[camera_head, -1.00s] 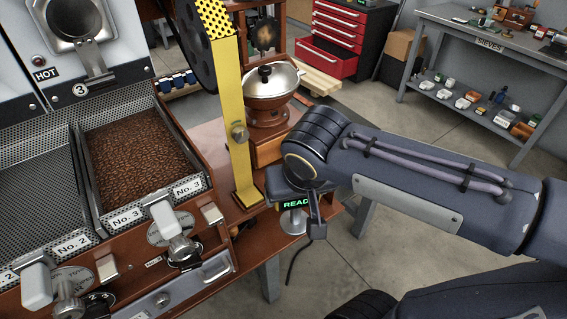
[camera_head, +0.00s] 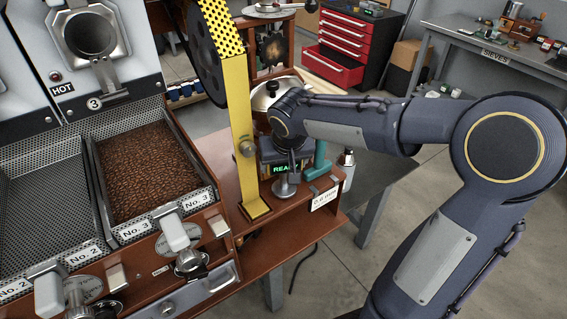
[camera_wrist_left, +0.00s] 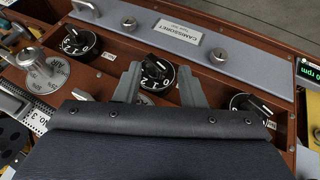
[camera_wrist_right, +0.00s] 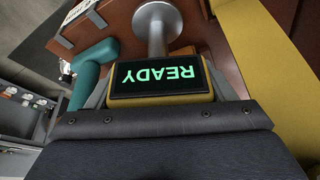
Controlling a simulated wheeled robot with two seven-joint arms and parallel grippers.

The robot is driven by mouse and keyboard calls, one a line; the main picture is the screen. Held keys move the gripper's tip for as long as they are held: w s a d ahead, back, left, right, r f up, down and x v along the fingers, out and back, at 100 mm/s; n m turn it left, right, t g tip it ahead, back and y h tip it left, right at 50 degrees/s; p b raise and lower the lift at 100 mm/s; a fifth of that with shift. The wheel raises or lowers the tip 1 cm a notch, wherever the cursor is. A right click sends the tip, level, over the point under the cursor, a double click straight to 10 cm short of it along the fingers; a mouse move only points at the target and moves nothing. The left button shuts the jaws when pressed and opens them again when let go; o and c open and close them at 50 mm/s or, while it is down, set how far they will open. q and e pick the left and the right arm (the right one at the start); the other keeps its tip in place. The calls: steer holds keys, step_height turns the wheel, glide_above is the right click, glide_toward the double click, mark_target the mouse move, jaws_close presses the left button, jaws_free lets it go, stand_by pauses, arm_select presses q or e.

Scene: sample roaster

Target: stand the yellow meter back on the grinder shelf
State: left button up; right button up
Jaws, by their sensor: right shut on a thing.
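The yellow meter (camera_wrist_right: 160,99) has a dark face with a green READY display, upside down in the right wrist view. In the head view its dark face (camera_head: 284,168) shows below my right gripper (camera_head: 285,151). The right fingers are shut on the meter's sides. The meter is above or at the wooden grinder shelf (camera_head: 300,212); whether it touches is hidden. A silver round-footed post (camera_head: 285,187) stands close in front of it. My left gripper (camera_wrist_left: 160,70) is open, its fingers either side of a black dial knob (camera_wrist_left: 155,72), contact unclear.
A teal object (camera_head: 321,161) stands close right of the meter, beside a labelled plate (camera_head: 325,198). A yellow upright (camera_head: 241,150) rises close on the left. The silver grinder bowl (camera_head: 264,97) is behind. A bean tray (camera_head: 145,165) lies further left.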

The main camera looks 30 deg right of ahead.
steer(key=shift+f, duration=0.25)
steer(key=shift+f, duration=0.15)
steer(key=o, duration=1.3)
steer(key=shift+c, duration=0.2)
